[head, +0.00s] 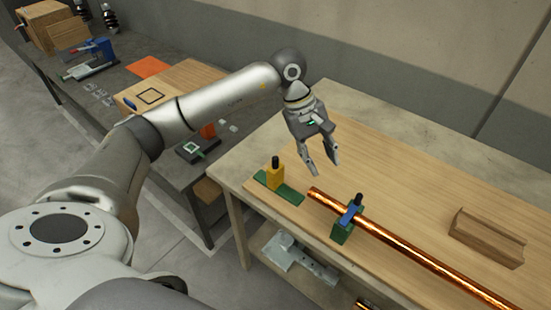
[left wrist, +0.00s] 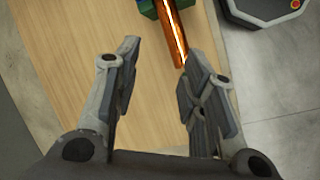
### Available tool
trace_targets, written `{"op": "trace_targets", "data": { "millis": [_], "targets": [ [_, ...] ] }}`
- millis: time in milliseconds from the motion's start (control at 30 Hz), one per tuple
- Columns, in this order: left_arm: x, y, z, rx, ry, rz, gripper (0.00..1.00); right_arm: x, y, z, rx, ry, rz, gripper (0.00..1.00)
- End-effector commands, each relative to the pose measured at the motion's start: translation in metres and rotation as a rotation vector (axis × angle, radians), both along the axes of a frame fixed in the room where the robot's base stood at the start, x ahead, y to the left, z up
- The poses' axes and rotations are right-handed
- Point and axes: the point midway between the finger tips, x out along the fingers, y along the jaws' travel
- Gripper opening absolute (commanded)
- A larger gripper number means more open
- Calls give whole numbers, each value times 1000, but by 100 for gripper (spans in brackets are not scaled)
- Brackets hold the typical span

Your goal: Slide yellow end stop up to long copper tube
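The yellow end stop (head: 275,174) with a black knob stands on a green rail (head: 281,188) near the left end of the wooden bench. The long copper tube (head: 405,245) lies to its right, in a green holder with a blue clamp (head: 349,213); a gap separates the tube's end from the stop. My left gripper (head: 331,167) is open and empty above the bench, behind the tube's end. In the left wrist view, the copper tube (left wrist: 172,35) shows beyond the open fingers (left wrist: 157,85); the end stop is not visible there. My right gripper is not in view.
A brown wooden block (head: 487,238) with a groove lies at the right of the bench. A dark side table (head: 120,75) with boxes and tools stands at the left. A grey metal part (head: 297,262) sits on the shelf below.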

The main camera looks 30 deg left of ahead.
Motion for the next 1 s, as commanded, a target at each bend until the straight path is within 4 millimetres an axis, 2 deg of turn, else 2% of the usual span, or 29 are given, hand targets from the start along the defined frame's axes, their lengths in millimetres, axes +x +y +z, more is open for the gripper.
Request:
{"op": "trace_targets", "data": {
  "millis": [33, 100, 200, 300, 433, 533, 900, 1000],
  "targets": [
    [4, 29, 5, 97, -5, -12, 38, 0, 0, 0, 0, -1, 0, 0],
    [4, 63, 11, 215, 7, -28, 38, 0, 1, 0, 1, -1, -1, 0],
    [2, 99, 20, 332, 29, -41, 38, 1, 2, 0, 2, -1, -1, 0],
    [-1, 118, 25, 393, 45, -47, 38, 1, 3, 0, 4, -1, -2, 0],
    [-2, 124, 22, 415, 56, -49, 38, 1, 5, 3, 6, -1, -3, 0],
    [-3, 124, 10, 414, 58, -50, 38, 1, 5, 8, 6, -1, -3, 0],
    [-4, 123, -56, 412, 57, -49, 38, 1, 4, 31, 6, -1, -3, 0],
    [-3, 123, -69, 410, 56, -48, 38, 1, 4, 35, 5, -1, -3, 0]
  ]
}}
